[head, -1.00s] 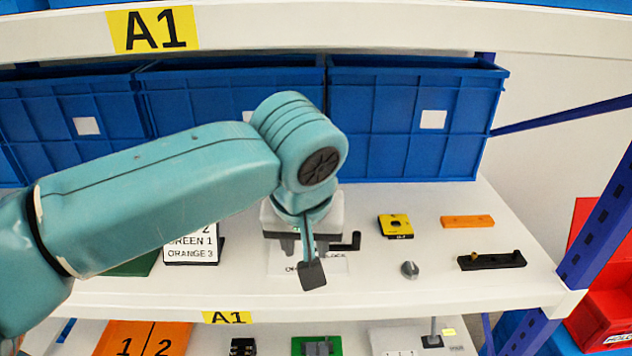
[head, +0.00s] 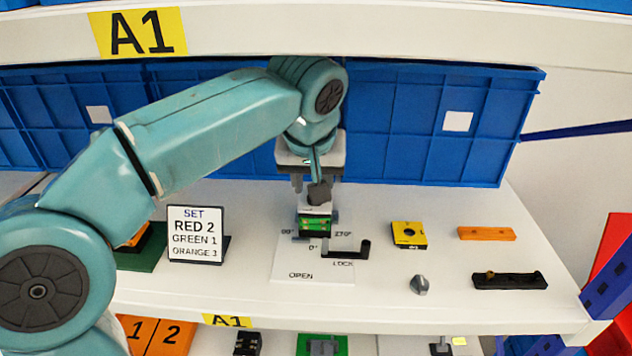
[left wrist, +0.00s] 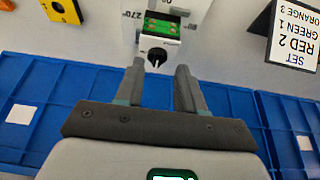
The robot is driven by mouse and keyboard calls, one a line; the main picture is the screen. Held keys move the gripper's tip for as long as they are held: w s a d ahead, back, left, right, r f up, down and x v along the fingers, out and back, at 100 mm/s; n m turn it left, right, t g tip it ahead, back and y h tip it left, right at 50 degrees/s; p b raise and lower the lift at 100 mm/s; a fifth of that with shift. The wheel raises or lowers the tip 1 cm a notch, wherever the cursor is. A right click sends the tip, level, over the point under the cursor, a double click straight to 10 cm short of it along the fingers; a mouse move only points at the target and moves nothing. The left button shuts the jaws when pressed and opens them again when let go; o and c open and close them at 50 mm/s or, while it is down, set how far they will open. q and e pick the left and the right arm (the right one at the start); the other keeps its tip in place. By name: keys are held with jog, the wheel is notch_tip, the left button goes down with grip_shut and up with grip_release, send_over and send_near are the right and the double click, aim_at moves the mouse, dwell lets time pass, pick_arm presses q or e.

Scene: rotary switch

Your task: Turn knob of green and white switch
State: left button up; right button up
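The green and white switch (head: 316,225) stands on the white shelf, partly behind my left gripper in the head view. In the left wrist view, its white body (left wrist: 158,42) has a green top part and a black round knob (left wrist: 156,57) with a white mark. My left gripper (left wrist: 159,68) is open there, its two fingers apart on either side of the knob's line. Whether the fingers touch the knob cannot be told. In the head view the left gripper (head: 316,188) is right at the switch, its fingertips partly hidden. My right gripper is not in view.
A white OPEN/LOCK plate (head: 310,263) with a black handle lies in front of the switch. A sign (head: 197,234) stands left; a yellow block (head: 408,235) and a grey knob (head: 419,285) lie right. Blue bins (head: 430,130) stand behind, with a shelf beam (head: 400,25) above.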

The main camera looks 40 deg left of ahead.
pick_arm(q)
jog(key=x, duration=0.3)
jog(key=w+x, duration=0.1)
jog(key=x, duration=0.1)
jog(key=shift+a+b, duration=0.3)
jog(key=shift+a, duration=0.05)
jog(key=shift+r, duration=0.1)
jog(key=shift+s, duration=0.1)
grip_shut()
